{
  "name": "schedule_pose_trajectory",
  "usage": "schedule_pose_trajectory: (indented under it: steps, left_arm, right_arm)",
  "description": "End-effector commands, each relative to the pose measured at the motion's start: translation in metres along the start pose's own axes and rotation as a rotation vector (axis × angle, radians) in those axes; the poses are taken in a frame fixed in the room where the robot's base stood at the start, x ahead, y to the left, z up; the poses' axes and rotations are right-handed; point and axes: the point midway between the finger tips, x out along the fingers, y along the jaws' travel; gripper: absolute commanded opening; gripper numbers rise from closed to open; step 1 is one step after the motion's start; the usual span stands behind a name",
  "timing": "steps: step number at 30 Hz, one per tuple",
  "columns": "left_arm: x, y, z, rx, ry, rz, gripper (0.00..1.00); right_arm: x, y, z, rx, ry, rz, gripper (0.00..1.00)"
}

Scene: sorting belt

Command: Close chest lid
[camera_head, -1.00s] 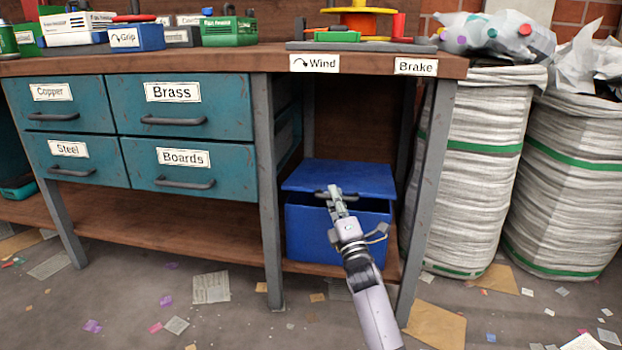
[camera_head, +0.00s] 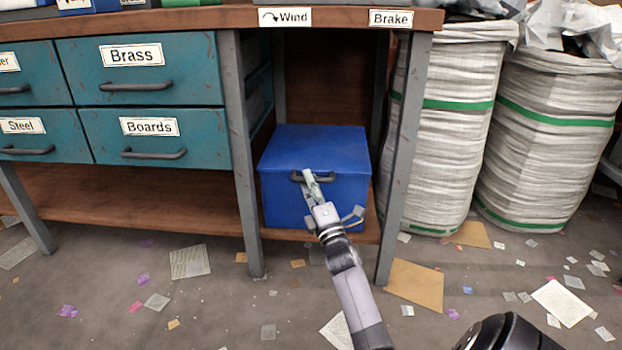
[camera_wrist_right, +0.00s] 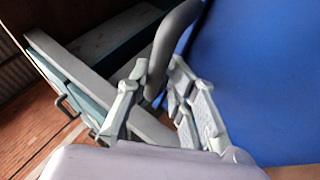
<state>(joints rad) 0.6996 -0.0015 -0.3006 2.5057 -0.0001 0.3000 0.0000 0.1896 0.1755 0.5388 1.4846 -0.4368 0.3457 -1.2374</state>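The blue chest (camera_head: 312,205) stands on the low shelf under the bench. Its lid (camera_head: 318,146) lies down flat on the box, with no gap visible at the front. A dark handle (camera_head: 325,177) sits on the lid's front edge. My right gripper (camera_head: 309,182) is at this handle. The blue chest surface (camera_wrist_right: 262,75) fills the right of that view. My left gripper is not in view.
Teal drawers (camera_head: 155,137) are left of the chest, beyond a grey bench leg (camera_head: 240,160). Another leg (camera_head: 403,160) stands close on the right, then white sacks (camera_head: 455,130). Paper scraps (camera_head: 190,262) litter the floor. The bench top (camera_head: 340,18) overhangs the chest.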

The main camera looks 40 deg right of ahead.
Motion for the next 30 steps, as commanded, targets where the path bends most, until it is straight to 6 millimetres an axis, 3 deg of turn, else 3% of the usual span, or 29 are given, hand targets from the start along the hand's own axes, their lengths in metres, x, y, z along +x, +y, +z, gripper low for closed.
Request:
schedule_pose_trajectory:
  steps: [30]
  left_arm:
    - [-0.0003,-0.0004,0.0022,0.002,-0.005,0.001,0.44]
  right_arm:
    - [0.0058,0.0063,0.0079,-0.012,-0.010,0.003,0.21]
